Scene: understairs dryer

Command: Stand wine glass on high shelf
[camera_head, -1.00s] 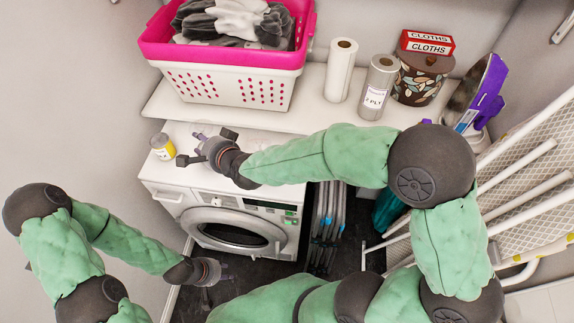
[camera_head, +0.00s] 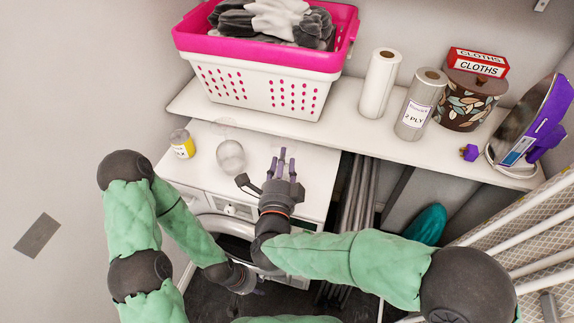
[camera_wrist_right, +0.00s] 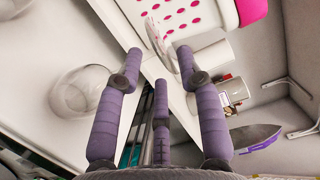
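A clear wine glass (camera_head: 231,156) is on the white dryer top (camera_head: 205,140), left of my right gripper. Its round bowl shows; a faint clear disc above it in the picture may be its foot, so I cannot tell its pose for certain. In the right wrist view the bowl (camera_wrist_right: 80,90) is left of the fingers. My right gripper (camera_head: 281,163) is open and empty, its fingers spread (camera_wrist_right: 153,62) over the dryer top's right part. My left gripper (camera_head: 250,283) is low in front of the dryer; its fingers are too dark to read. The high shelf (camera_head: 345,115) runs behind the dryer.
On the shelf stand a pink-and-white laundry basket (camera_head: 255,85), two paper rolls (camera_head: 379,84), a patterned tin with a cloths box (camera_head: 470,98) and an iron (camera_head: 530,120). A yellow-labelled jar (camera_head: 182,145) is left of the glass.

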